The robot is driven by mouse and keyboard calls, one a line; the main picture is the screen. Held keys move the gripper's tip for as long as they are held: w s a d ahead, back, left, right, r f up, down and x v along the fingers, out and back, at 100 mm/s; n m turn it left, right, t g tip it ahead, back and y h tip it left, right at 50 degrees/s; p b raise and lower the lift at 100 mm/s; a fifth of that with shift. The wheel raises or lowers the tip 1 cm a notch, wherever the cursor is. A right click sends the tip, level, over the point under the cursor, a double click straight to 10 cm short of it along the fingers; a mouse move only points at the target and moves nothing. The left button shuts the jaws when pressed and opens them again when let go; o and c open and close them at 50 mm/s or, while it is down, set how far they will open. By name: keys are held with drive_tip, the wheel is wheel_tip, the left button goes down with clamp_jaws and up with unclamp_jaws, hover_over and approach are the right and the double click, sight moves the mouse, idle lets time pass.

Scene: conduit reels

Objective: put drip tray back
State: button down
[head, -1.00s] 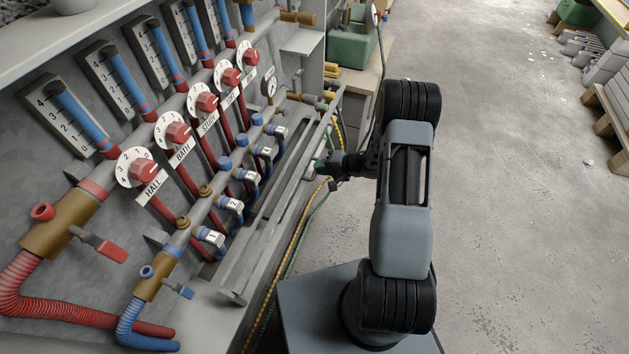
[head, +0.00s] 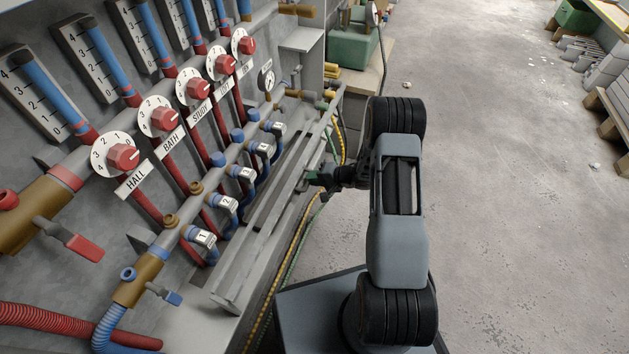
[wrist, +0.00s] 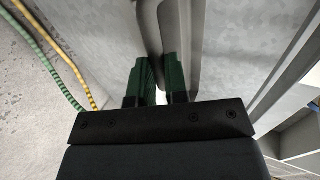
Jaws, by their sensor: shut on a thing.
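The drip tray (head: 262,248) is a long, shallow grey channel running along the front of the manifold panel, below the numbered valves. My gripper (head: 318,176) is at its outer long side, about halfway along. In the wrist view, the green fingers of my gripper (wrist: 160,78) are shut on a grey bar-like handle (wrist: 152,30) on the tray's side. The fingers and my wrist hide part of the grip. I cannot tell whether the tray is resting on its supports.
Red dials (head: 122,157) and numbered valves (head: 203,239) line the panel just left of the tray. Yellow and green hoses (head: 297,243) hang beside the tray's outer side. A green box (head: 355,46) stands on a bench behind.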

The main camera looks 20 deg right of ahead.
drive_tip(key=shift+r, duration=0.1)
drive_tip(key=c, duration=1.1)
unclamp_jaws()
drive_tip(key=p+v, duration=0.6)
drive_tip(key=v, duration=0.6)
drive_tip(key=w+d+r+n+t+h, duration=0.1)
drive_tip(key=w+d+r+n+h, duration=0.1)
drive_tip(key=r+h, duration=0.5)
drive_tip(key=w+d+r+n+t+h, duration=0.1)
drive_tip(key=w+r+h, duration=0.25)
drive_tip(key=r, duration=0.65)
drive_tip(key=s+a+r+n+g, duration=0.1)
drive_tip(key=s+a+r+g, duration=0.1)
drive_tip(key=s+a, duration=0.2)
drive_tip(key=s+a+r+n+g, duration=0.1)
drive_tip(key=s+a+r+g, duration=0.1)
drive_tip(key=s, duration=0.9)
drive_tip(key=s+a+r+n+g, duration=0.2)
drive_tip(key=s+a+r, duration=0.2)
drive_tip(key=s, duration=0.3)
drive_tip(key=shift+s+a+r+g, duration=0.1)
drive_tip(key=shift+a+g, duration=0.05)
drive_tip(key=shift+a, duration=0.3)
drive_tip(key=shift+s+a+r+g, duration=0.1)
drive_tip(key=shift+a+g, duration=0.05)
drive_tip(key=shift+a, duration=0.25)
